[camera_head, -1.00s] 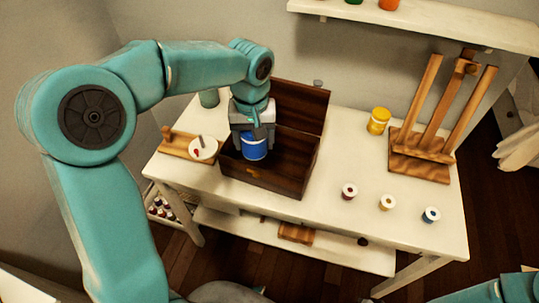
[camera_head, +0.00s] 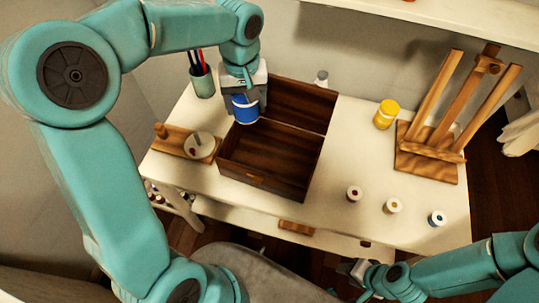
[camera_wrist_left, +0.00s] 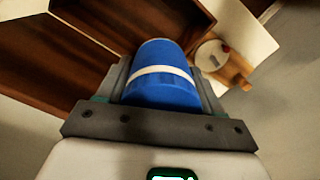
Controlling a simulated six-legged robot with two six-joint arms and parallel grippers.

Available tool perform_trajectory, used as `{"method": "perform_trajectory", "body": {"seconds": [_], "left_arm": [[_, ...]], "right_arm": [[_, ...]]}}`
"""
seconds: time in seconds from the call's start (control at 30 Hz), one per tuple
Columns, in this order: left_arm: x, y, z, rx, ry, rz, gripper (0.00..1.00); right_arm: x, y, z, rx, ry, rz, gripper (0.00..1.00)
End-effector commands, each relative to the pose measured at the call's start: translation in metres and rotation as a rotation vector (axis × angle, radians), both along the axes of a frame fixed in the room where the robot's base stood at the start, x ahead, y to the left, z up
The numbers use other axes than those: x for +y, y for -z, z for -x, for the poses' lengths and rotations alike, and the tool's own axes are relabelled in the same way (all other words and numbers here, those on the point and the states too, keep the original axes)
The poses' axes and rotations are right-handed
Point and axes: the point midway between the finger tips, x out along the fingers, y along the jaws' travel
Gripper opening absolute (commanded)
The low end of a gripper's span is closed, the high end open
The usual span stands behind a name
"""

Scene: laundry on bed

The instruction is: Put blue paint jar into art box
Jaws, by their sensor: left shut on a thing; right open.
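The blue paint jar (camera_head: 245,110) is held in my left gripper (camera_head: 243,97), which is shut on it. In the head view it appears at the back left part of the art box, above it. The left wrist view shows the blue jar (camera_wrist_left: 162,75) with a white band between the fingers, the box beyond and to the left. The art box (camera_head: 262,180) is dark wood, with its lid (camera_head: 300,103) open at the back and its visible inside empty. My right gripper (camera_head: 355,270) is open and empty at the bottom, in front of the table.
A yellow jar (camera_head: 386,114) and a wooden easel (camera_head: 430,150) stand on the white table (camera_head: 340,150) at right. Several small paint pots (camera_head: 393,205) stand at front right. A wooden board with a palette (camera_head: 199,146) and a brush cup (camera_head: 202,82) are left of the box.

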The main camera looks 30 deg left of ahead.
Motion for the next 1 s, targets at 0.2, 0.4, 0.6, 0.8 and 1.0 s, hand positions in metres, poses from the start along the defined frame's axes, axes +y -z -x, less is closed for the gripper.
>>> {"method": "perform_trajectory", "body": {"seconds": [0.2,0.4,0.6,0.8,1.0], "left_arm": [[-0.002,0.024,0.004,0.005,-0.001,0.000,0.26],[-0.003,0.084,0.007,0.008,-0.001,0.001,0.26],[-0.002,0.136,0.006,0.004,-0.001,0.001,0.26],[-0.001,0.157,0.004,-0.001,-0.001,-0.001,0.26],[0.000,0.181,0.004,0.004,-0.001,0.000,0.26]], "right_arm": [[0.000,0.001,0.000,0.000,0.000,0.000,0.43],[0.000,0.002,0.000,0.000,0.000,0.000,0.43],[0.000,0.002,0.000,0.000,0.000,0.000,0.43],[0.000,0.003,0.000,0.000,0.000,0.000,0.43],[0.000,0.003,0.000,0.000,0.000,0.000,0.43]]}}
